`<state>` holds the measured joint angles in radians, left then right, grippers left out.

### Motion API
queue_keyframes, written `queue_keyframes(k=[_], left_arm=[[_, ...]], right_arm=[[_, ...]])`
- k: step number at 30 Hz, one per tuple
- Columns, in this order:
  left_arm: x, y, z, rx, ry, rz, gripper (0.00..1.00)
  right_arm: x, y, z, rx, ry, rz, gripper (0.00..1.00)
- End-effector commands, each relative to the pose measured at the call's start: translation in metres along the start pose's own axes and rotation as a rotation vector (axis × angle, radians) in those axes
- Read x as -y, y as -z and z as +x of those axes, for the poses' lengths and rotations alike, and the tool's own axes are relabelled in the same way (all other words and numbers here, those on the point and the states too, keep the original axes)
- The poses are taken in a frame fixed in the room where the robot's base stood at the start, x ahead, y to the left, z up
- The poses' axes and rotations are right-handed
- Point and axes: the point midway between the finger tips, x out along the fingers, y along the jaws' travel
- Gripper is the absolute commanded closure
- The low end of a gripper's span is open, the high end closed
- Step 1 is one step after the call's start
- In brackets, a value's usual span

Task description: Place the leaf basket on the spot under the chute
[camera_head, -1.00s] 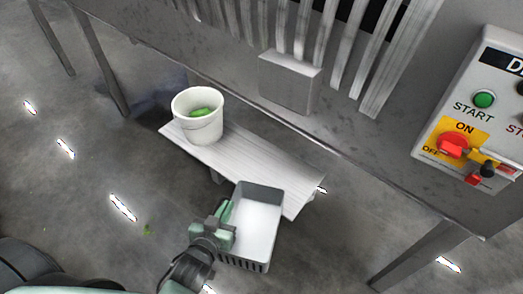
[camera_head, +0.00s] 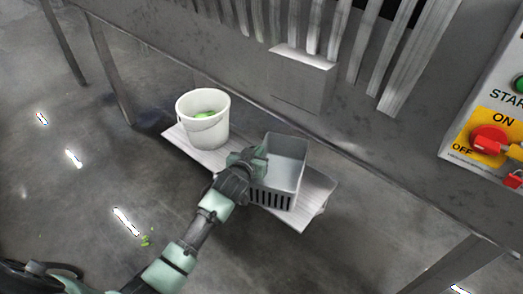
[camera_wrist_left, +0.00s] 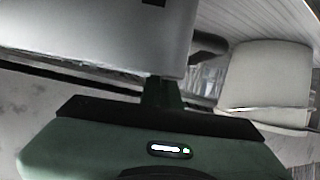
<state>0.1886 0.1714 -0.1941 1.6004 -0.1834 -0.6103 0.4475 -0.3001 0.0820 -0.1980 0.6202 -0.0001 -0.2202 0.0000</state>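The leaf basket (camera_head: 285,172) is a grey-white open box with slots low in its front wall. It is empty inside and appears over the pale bench (camera_head: 316,196) below the machine; I cannot tell whether it touches the bench. My left gripper (camera_head: 258,160) is at the basket's left wall and appears shut on it. In the left wrist view the basket wall (camera_wrist_left: 95,35) fills the upper left, close against the gripper. The chute (camera_head: 303,80) is the grey box on the machine front, above and behind the basket. My right gripper is not in view.
A white bucket (camera_head: 203,120) with green leaves stands on the bench's left part, close left of my gripper; it also shows in the left wrist view (camera_wrist_left: 268,75). A machine leg (camera_head: 455,265) stands at right. A control panel (camera_head: 495,125) is at far right.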

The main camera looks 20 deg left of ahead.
Motion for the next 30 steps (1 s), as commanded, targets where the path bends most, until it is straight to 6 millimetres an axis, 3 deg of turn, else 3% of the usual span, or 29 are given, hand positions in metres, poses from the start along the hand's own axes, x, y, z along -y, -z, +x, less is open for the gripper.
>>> queue_keyframes(k=[10,23,26,30], left_arm=[[0.000,0.017,0.042,-0.007,-0.001,0.000,1.00],[-0.001,0.011,0.041,-0.002,-0.001,-0.001,1.00],[0.000,0.009,0.041,0.002,0.000,0.001,0.78],[-0.001,0.009,0.041,0.001,0.000,0.001,0.76]], right_arm=[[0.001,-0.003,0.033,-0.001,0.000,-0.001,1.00],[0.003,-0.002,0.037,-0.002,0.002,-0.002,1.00],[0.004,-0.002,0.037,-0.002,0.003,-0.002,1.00],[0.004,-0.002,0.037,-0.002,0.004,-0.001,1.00]])
